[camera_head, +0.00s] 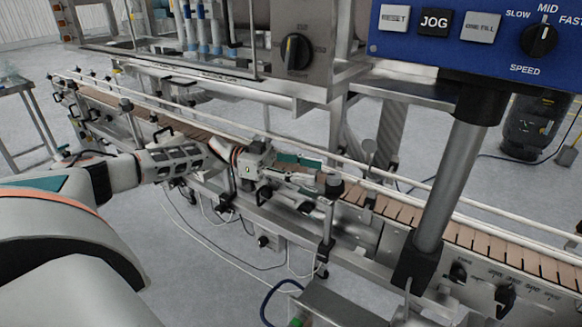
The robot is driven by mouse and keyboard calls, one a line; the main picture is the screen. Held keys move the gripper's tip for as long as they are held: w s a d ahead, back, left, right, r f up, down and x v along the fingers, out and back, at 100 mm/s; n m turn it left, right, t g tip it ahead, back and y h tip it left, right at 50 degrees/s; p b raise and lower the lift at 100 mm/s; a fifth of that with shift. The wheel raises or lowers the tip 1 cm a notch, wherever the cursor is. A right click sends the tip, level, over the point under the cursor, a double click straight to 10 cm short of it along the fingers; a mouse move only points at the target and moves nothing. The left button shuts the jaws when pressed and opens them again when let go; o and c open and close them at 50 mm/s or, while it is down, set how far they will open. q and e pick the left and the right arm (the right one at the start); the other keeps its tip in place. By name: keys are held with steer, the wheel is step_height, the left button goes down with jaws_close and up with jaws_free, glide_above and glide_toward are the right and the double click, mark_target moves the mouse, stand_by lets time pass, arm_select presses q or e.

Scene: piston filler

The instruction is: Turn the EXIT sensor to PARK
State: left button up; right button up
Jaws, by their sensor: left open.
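My left arm comes in from the left, and its gripper (318,173) is open at the near rail of the conveyor, around the middle of the picture. Its fingers point right, toward a grey cylindrical fitting (333,186) on top of a post at the rail. I cannot tell whether the fingers touch this fitting. No EXIT or PARK label is readable, so I cannot tell for sure which fitting is the EXIT sensor. My right gripper is not in view.
The conveyor (462,233) with brown slats runs from upper left to lower right, between guide rails. A blue control panel (470,50) with buttons and a SPEED knob (538,40) hangs at upper right on a thick grey post (452,170). A dark selector knob (296,52) is on the filler cabinet.

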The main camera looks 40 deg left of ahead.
arm_select(q)
steer(key=v, duration=0.5)
steer(key=shift+a, duration=0.15)
steer(key=shift+s, duration=0.1)
stand_by(0.3)
